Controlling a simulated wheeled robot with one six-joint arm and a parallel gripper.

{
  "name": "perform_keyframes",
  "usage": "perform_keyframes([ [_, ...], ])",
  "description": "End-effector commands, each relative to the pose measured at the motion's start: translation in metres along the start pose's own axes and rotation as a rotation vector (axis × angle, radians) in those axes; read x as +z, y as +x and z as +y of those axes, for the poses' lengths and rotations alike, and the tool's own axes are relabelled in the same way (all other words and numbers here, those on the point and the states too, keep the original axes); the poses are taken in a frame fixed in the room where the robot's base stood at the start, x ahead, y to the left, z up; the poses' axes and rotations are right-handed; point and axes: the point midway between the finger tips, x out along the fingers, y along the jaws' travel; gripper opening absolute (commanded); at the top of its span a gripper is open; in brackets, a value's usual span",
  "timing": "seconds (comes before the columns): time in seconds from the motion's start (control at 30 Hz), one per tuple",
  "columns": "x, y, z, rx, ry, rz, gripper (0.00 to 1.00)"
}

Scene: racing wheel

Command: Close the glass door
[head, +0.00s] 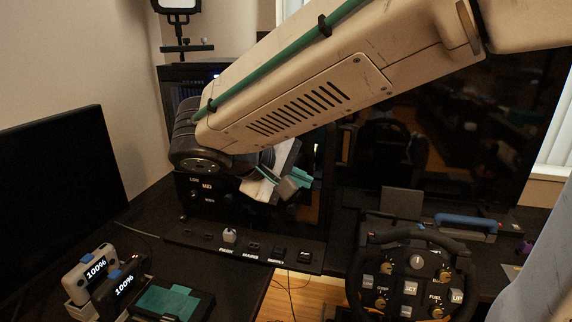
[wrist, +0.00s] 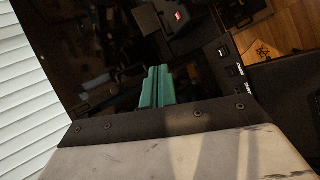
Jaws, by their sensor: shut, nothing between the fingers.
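My gripper (head: 292,183) has teal fingers and hangs in front of the black cabinet (head: 310,225) in the middle of the head view. Its fingers are together and hold nothing. In the wrist view the gripper (wrist: 156,86) points at a dark, reflective pane (wrist: 70,75), which looks like the glass door. I cannot tell whether the fingertips touch it.
A row of labelled switches (head: 250,247) runs along the cabinet's base. A racing wheel (head: 411,283) stands at the lower right, before a large dark screen (head: 500,110). A monitor (head: 60,205) and two devices showing "100%" (head: 97,269) are at the left.

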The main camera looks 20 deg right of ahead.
Motion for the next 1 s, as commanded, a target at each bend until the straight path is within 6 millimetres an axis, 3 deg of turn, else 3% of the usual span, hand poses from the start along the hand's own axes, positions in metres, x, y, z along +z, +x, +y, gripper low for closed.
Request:
perform_keyframes([
  [0.03, -0.023, -0.015, -0.007, 0.075, -0.023, 0.045, 0.0],
  [0.13, -0.054, -0.04, -0.014, 0.194, -0.03, 0.124, 0.0],
  [0.23, -0.073, -0.058, -0.021, 0.265, -0.029, 0.179, 0.0],
  [0.37, -0.082, -0.062, -0.022, 0.3, -0.026, 0.206, 0.0],
  [0.57, -0.088, -0.035, -0.013, 0.301, -0.024, 0.204, 0.0],
  [1.0, -0.105, 0.048, 0.013, 0.299, -0.025, 0.202, 0.0],
])
